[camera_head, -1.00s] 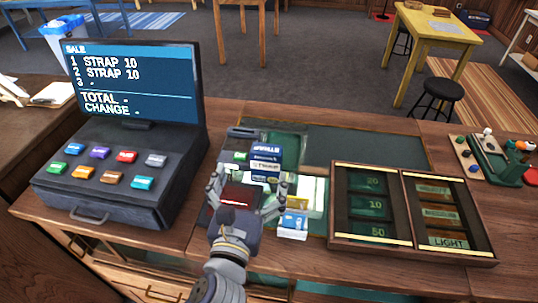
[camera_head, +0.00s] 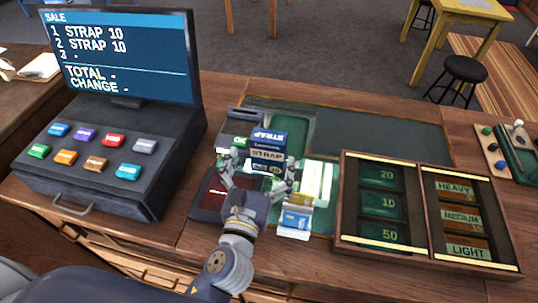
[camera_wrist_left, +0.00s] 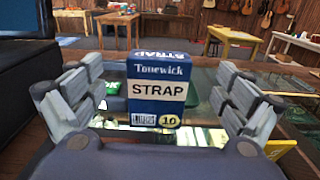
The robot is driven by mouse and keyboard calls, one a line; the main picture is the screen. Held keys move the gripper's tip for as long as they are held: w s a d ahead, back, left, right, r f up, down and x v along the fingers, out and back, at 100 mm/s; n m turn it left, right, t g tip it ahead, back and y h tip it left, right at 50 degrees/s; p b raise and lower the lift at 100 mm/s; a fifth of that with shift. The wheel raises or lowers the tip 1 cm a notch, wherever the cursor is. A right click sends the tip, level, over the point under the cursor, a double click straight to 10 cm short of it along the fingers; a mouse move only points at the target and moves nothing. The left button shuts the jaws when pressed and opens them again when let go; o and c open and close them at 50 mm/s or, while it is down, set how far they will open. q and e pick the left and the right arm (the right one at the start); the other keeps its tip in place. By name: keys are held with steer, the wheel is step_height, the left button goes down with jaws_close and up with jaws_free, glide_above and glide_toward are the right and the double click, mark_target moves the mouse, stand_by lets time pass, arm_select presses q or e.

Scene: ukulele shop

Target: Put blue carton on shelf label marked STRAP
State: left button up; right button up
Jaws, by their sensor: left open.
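The blue carton (camera_head: 270,138) stands upright on the counter's green mat area, with a white STRAP band on its front. In the left wrist view the carton (camera_wrist_left: 158,68) faces me, reading Tonewick, STRAP and 10. My left gripper (camera_head: 258,176) is open, just in front of the carton, its fingers spread to either side. In the wrist view the fingers show left and right of the carton, apart from it. I cannot make out a separate shelf label marked STRAP. My right gripper is not in view.
A smaller blue-and-white box (camera_head: 296,218) sits right of my gripper. A wooden tray (camera_head: 343,205) with 20, 10, 50 and HEAVY, MEDIUM, LIGHT slots lies further right. The cash register (camera_head: 110,150) stands left. A dark mat (camera_head: 380,138) behind is clear.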

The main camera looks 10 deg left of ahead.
mark_target(267, 143)
arm_select(q)
steer(key=shift+w+r+p, duration=0.15)
steer(key=shift+w+p, duration=0.3)
steer(key=shift+w, duration=0.6)
steer(key=w+p, duration=0.1)
steer(key=w, duration=0.4)
steer(key=shift+w+p, duration=0.1)
steer(key=shift+p, duration=0.25)
steer(key=shift+w+f, duration=0.2)
steer(key=shift+w, duration=0.15)
steer(key=shift+s+r, duration=0.1)
steer(key=shift+s, duration=0.05)
steer(key=shift+c, duration=0.5)
steer(key=c, duration=1.4)
steer(key=shift+c, duration=0.2)
